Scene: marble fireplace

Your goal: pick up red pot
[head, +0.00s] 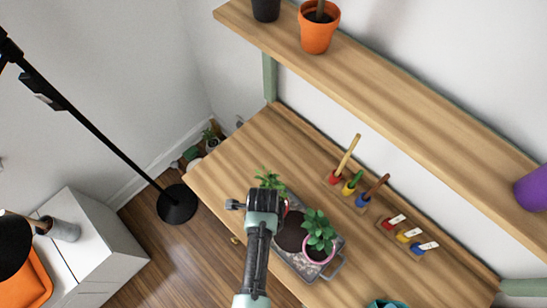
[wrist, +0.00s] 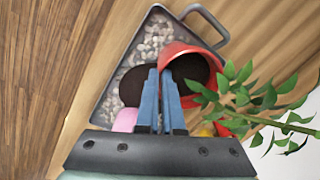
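The red pot (wrist: 207,53) with dark soil shows in the wrist view just beyond my fingertips. In the head view my gripper (head: 262,200) mostly hides it, and only a sliver of red shows beside the gripper. My gripper's two blue fingers (wrist: 160,78) are close together at the pot's near left rim, and the rim appears pinched between them. A leafy green plant (wrist: 245,95) hangs over the pot's right side. I cannot tell whether the pot is off the tray (head: 296,262).
The gravel-filled tray also holds a pink pot (head: 318,252) with a plant and a dark round soil patch (head: 291,238). Small tools in coloured holders (head: 350,185) stand behind. A shelf (head: 400,110) with an orange pot (head: 319,32) overhangs the wooden table (head: 235,160). Its left part is clear.

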